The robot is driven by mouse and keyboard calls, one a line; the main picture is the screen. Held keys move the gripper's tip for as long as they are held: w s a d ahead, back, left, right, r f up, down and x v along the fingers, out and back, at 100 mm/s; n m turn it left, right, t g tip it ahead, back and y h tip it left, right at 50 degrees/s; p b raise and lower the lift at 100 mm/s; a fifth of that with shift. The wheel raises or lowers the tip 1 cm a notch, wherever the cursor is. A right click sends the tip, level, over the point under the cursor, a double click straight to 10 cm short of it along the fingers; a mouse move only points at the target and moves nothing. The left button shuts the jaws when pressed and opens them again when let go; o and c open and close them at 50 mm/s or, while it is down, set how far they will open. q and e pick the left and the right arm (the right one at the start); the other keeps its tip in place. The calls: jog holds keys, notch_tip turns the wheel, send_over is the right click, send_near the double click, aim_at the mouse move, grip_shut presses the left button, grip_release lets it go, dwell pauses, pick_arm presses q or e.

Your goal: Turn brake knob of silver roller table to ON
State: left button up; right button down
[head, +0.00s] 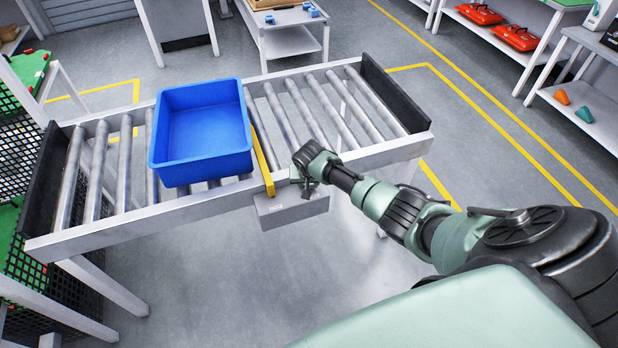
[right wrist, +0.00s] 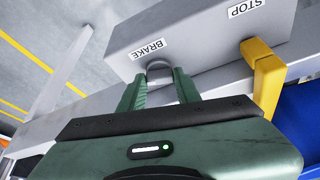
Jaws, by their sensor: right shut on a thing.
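The silver roller table (head: 160,222) runs across the head view, with a grey control box (head: 290,208) on its near side. In the right wrist view the box (right wrist: 195,30) carries a BRAKE label (right wrist: 147,49) and a STOP label (right wrist: 248,8). The grey brake knob (right wrist: 160,73) sits by the BRAKE label. My right gripper (right wrist: 159,85) is shut on the knob, one green finger on each side. In the head view my right gripper (head: 308,184) is at the box and hides the knob. Which setting the knob points to cannot be told. My left gripper is not in view.
A blue bin (head: 203,172) stands on the rollers left of a yellow stop bar (head: 262,160). The stop bar (right wrist: 262,72) is close to the gripper's right side in the wrist view. The rollers right of the bar are empty. Shelves with red cases (head: 480,14) stand far right.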

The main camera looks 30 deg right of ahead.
jog(key=m+h, duration=0.1)
jog(key=m, duration=0.2)
jog(key=shift+w+a+g, duration=0.1)
jog(key=shift+a+g, duration=0.05)
jog(key=shift+g, duration=0.25)
jog(key=shift+m+g+h, duration=0.3)
jog(key=shift+m, duration=1)
jog(key=c, duration=1.3)
grip_release()
jog(key=shift+p+v, duration=0.45)
jog(key=shift+v, duration=3.4)
jog(key=shift+w, duration=0.1)
